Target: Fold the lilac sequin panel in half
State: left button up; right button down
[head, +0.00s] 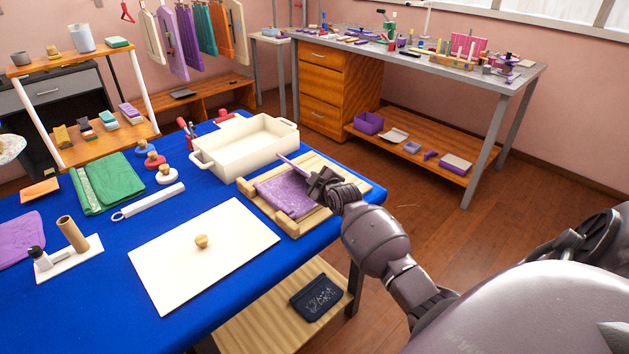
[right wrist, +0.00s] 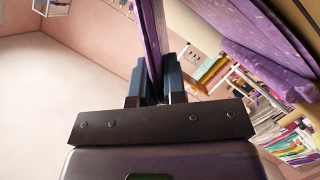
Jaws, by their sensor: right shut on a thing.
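The lilac sequin panel (head: 283,195) lies in a pale wooden frame (head: 262,208) near the table's right edge. My right gripper (head: 316,180) is over the frame's far right part, shut on the panel. A narrow lilac strip of it sticks out up and left of the fingers. In the right wrist view the lilac cloth (right wrist: 153,35) runs between the two dark fingers (right wrist: 155,82). More lilac cloth (right wrist: 270,40) spreads at the upper right there. The gripper hides part of the panel in the head view. My left gripper is not in view.
A cream tray (head: 245,150) stands behind the frame. A cream board (head: 190,262) with a wooden knob (head: 201,241) lies to the left. Green cloth (head: 105,183), a white bar (head: 150,201) and a purple cloth (head: 20,238) lie further left on the blue table.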

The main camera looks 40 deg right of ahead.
jog(key=shift+d+r+m, duration=0.3)
jog(key=shift+d, duration=0.05)
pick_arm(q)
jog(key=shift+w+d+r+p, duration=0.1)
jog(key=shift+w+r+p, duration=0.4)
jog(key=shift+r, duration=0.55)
pick_arm(e)
jog(key=shift+d+y, duration=0.15)
jog(key=shift+y, duration=0.25)
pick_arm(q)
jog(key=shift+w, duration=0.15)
pick_arm(e)
jog(key=c, duration=1.2)
grip_release()
jog(key=shift+o, duration=0.2)
jog(key=shift+s+r, duration=0.15)
jog(key=shift+s, duration=0.25)
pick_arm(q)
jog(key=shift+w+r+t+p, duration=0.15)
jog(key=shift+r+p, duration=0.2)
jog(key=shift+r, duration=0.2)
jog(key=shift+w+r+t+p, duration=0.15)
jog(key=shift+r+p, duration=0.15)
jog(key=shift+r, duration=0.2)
pick_arm(e)
jog(key=v, duration=0.9)
jog(key=shift+s+a+r, duration=0.2)
jog(key=shift+s, duration=0.15)
